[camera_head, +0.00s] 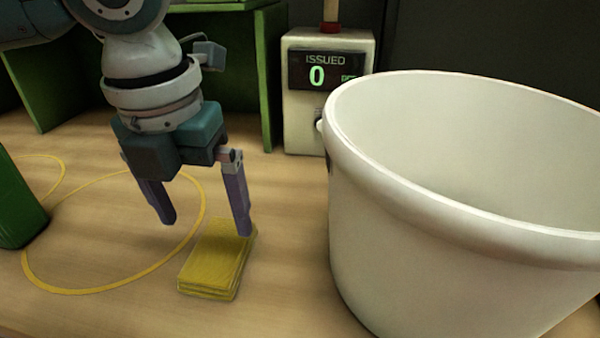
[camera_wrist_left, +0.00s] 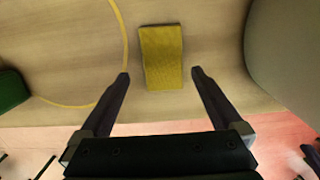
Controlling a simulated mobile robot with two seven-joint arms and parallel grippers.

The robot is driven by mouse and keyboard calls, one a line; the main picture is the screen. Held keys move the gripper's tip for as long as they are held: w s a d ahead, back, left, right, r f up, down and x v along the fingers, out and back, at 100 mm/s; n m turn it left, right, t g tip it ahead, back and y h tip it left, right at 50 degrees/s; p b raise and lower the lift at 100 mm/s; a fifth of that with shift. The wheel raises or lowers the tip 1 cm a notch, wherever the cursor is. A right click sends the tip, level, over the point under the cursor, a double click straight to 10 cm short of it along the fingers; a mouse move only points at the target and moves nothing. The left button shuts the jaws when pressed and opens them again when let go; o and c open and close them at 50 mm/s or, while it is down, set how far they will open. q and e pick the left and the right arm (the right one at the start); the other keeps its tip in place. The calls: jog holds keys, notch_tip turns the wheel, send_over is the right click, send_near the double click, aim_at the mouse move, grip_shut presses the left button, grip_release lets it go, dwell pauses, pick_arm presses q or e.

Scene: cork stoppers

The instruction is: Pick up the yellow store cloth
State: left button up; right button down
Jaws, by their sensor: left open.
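The yellow store cloth (camera_head: 217,263) is a folded, flat stack lying on the wooden table, at the right edge of a yellow ring. My left gripper (camera_head: 204,228) is open, pointing down, with its fingers apart and nothing between them. In the head view its right fingertip overlaps the cloth's far edge. In the left wrist view the cloth (camera_wrist_left: 162,58) lies just ahead of the gap between the fingertips (camera_wrist_left: 160,76). I cannot tell from these views whether a finger touches the cloth. My right gripper is not in view.
A large white bucket (camera_head: 440,230) stands close to the cloth's right. A counter box (camera_head: 330,100) reading "ISSUED 0" stands behind. A green object (camera_head: 18,205) is at the left edge, and a green shelf (camera_head: 268,85) is at the back. The table inside the ring (camera_head: 100,290) is clear.

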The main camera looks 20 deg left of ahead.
aim_at(218, 247)
pick_arm(q)
jog(key=f, duration=0.3)
jog(key=f+b, duration=0.1)
jog(key=f, duration=0.1)
jog(key=shift+w+d+f, duration=0.1)
jog(key=shift+w+f, duration=0.1)
jog(key=shift+w, duration=0.15)
jog(key=shift+c, duration=0.2)
jog(key=c, duration=1.1)
